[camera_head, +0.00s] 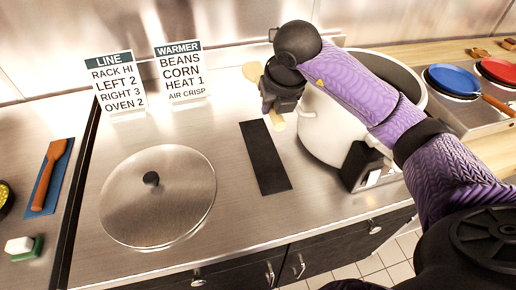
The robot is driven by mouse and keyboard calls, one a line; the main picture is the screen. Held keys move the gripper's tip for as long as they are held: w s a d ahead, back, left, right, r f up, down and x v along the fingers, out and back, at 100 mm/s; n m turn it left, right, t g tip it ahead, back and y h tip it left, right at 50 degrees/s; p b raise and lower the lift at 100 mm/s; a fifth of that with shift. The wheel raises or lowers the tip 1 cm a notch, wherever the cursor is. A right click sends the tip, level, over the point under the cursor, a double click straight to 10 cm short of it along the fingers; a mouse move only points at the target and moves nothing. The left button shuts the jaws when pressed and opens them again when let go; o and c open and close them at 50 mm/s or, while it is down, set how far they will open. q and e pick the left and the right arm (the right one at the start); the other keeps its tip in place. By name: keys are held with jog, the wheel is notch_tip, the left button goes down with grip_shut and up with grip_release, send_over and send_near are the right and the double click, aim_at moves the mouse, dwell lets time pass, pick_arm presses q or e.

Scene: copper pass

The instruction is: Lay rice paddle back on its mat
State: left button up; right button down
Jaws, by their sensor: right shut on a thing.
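My right gripper (268,104) is shut on the pale wooden rice paddle (252,72). The paddle's broad end shows at the gripper's upper left, and its other end shows just below the fingers; its middle is hidden by the gripper. The plain black mat (266,160) lies bare on the steel counter, below the gripper in the picture. The gripper and paddle show just beyond the mat's far end, seemingly above the counter; the exact height is hard to tell. My left gripper is not in view.
A large white pot (325,125) stands right of the mat, close to my right arm. A round steel lid (157,200) lies left of the mat. Two signs (118,82) stand behind. A brown spatula (48,175) lies on a blue mat at the far left.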

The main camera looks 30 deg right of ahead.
jog(key=f+b, duration=0.2)
jog(key=f, duration=0.1)
jog(key=shift+s+f, duration=0.25)
jog(key=shift+s, duration=0.1)
jog(key=b, duration=0.5)
send_over(269, 169)
jog(key=s, duration=0.1)
notch_tip(269, 169, down, 6)
notch_tip(269, 169, down, 9)
jog(key=b, duration=0.2)
jog(key=shift+a+f+b, duration=0.1)
jog(key=shift+f+b, duration=0.05)
jog(key=shift+b, duration=0.2)
jog(key=shift+f, duration=0.2)
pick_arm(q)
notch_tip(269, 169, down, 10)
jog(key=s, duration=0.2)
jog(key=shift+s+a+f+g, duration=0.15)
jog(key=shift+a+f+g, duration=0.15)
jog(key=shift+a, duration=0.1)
pick_arm(e)
jog(key=shift+r, duration=0.1)
jog(key=shift+c, duration=2.2)
grip_release()
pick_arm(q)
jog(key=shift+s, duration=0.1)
